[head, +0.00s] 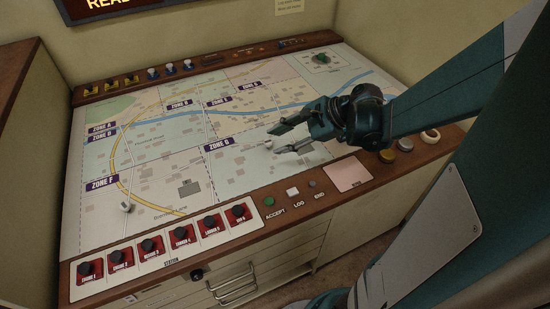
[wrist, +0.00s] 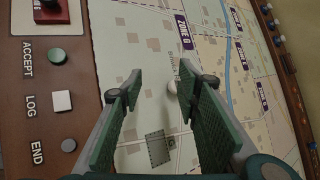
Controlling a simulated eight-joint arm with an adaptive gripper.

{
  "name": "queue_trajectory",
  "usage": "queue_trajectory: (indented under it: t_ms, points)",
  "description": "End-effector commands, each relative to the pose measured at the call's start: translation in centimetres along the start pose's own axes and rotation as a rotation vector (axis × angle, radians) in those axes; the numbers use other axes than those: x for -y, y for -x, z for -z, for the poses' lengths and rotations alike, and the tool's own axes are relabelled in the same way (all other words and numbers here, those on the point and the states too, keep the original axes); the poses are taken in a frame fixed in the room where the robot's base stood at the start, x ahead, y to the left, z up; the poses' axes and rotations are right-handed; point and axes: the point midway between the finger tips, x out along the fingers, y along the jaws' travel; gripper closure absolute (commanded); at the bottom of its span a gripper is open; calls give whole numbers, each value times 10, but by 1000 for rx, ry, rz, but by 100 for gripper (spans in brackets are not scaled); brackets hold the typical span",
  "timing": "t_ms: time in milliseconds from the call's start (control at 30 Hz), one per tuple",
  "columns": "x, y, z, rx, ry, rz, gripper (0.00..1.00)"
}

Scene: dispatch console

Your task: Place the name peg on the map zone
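Several red square blocks with black knobs and name labels stand in a row along the console's front edge, from Engine 1 (head: 90,270) to the rightmost one (head: 239,213). I cannot tell which one is the name peg. My gripper (head: 276,141) is open over the map's right part.
Accept (head: 269,202), Log (head: 292,192) and End (head: 312,183) buttons line the front edge. A pink pad (head: 348,174) lies to their right. Knobs and switches (head: 153,73) line the back edge.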

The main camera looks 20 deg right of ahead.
Motion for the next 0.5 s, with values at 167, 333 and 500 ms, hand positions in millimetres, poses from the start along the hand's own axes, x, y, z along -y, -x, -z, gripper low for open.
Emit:
queue_trajectory:
  t_ms: [167, 333, 500]
  points:
    - [-12, -1, -21, -72, 164, -34, 67]
    - [-23, 1, -37, -139, 327, -67, 67]
    - [-34, 5, -52, -203, 496, -103, 67]
